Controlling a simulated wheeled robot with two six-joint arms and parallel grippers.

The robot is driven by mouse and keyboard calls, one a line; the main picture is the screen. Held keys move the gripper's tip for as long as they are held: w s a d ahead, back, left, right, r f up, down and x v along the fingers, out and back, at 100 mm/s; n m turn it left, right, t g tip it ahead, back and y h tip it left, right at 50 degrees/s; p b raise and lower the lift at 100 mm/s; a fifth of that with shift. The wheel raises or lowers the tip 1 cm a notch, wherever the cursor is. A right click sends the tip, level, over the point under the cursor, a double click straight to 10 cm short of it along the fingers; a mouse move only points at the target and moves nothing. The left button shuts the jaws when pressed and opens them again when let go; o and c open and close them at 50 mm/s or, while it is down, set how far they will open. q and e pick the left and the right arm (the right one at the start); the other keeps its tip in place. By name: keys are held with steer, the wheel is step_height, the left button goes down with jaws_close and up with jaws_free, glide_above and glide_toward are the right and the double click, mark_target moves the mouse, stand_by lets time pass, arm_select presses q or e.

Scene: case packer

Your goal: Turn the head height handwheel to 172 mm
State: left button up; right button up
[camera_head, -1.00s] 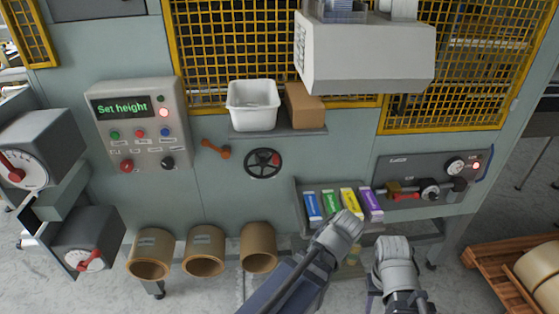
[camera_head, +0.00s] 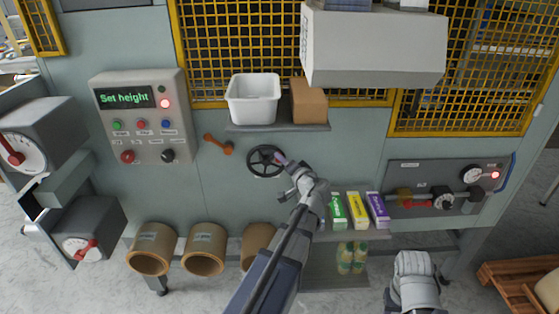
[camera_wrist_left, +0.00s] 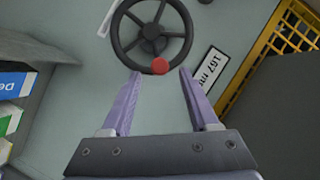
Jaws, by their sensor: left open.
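The head height handwheel (camera_head: 254,170) is a dark spoked wheel on the machine's front. It also shows at the top of the left wrist view (camera_wrist_left: 122,37), with a red knob (camera_wrist_left: 160,66) on its near rim. A white label (camera_wrist_left: 208,70) beside it is upside down and seems to read 167 mm. My left gripper (camera_head: 284,162) is at the wheel's right side. In the left wrist view, its purple fingers (camera_wrist_left: 156,76) are open with the knob between their tips, not clamped. My right arm shows at lower right, but its gripper jaws are not visible.
A panel (camera_head: 175,120) with a "Set height" screen and a lit red lamp is at left. A shelf (camera_head: 280,127) with a white bin (camera_head: 254,98) and brown box (camera_head: 309,101) is above the wheel. Several coloured cartons (camera_head: 357,210) stand right of my left arm; cardboard tubes (camera_head: 204,250) are below.

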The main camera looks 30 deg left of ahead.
arm_select(q)
steer(key=b+x, duration=0.1)
steer(key=x, duration=0.4)
steer(key=shift+w+a, duration=0.1)
steer(key=shift+c, duration=0.2)
jaws_close()
stand_by(1.2)
